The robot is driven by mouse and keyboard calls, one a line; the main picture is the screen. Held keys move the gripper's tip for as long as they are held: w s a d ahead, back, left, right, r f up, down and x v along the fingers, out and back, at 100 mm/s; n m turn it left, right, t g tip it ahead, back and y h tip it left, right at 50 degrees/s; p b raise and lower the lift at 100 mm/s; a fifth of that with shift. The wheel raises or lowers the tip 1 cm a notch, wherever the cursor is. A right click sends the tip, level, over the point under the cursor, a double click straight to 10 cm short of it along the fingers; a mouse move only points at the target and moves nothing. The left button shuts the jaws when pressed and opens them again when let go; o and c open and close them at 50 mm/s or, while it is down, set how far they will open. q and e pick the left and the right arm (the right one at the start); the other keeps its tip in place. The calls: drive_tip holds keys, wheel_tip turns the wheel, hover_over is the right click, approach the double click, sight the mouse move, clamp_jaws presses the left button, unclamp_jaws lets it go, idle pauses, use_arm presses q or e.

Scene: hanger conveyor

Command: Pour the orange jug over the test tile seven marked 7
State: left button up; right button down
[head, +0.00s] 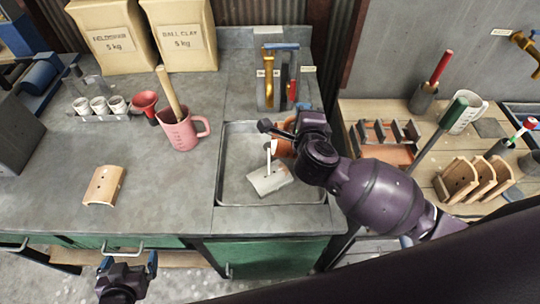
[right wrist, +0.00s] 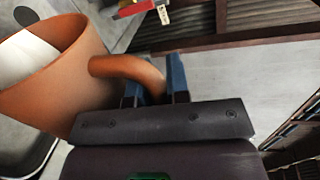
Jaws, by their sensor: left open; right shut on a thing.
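The orange jug (head: 285,146) is mostly hidden behind my right gripper (head: 297,138) in the head view. In the right wrist view the jug (right wrist: 50,65) is tilted, with white liquid inside, and my right gripper (right wrist: 155,90) is shut on its handle (right wrist: 128,68). A thin white stream (head: 268,160) runs from the jug's lip down to a pale tile (head: 268,180) in the metal tray (head: 230,190). The tile looks largely white; no 7 is legible on it. My left gripper (head: 128,268) is open and empty, in front of the counter.
A tan tile (head: 104,185) lies on the counter at left. A pink jug (head: 182,132), red funnel (head: 146,102) and small white cups (head: 99,104) stand behind it. Taps (head: 270,75) rise behind the tray. Several tiles stand in a rack (head: 480,178) at right.

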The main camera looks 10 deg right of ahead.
sight(288, 121)
use_arm(q)
drive_tip(key=shift+s+f, duration=0.15)
drive_tip(key=shift+s, duration=0.15)
use_arm(e)
drive_tip(key=shift+a, duration=0.2)
drive_tip(key=shift+w+a+f+n, duration=0.15)
drive_tip(key=shift+a+f+n, duration=0.1)
drive_tip(key=shift+a+n, duration=0.15)
use_arm(q)
drive_tip(key=shift+w, duration=0.3)
drive_tip(key=shift+s, duration=0.2)
use_arm(e)
drive_tip(key=shift+a+n, duration=0.3)
drive_tip(key=shift+a, duration=0.05)
drive_tip(key=shift+w+a+f, duration=0.1)
drive_tip(key=shift+a, duration=0.1)
use_arm(q)
drive_tip(key=shift+s, duration=0.1)
use_arm(e)
drive_tip(key=shift+a+n, duration=0.1)
drive_tip(key=shift+n, duration=0.2)
use_arm(q)
drive_tip(key=shift+w, duration=0.25)
use_arm(e)
drive_tip(key=shift+w+a+r+n+h, duration=0.2)
drive_tip(key=shift+a+n+h, duration=0.1)
drive_tip(key=shift+a+h, duration=0.15)
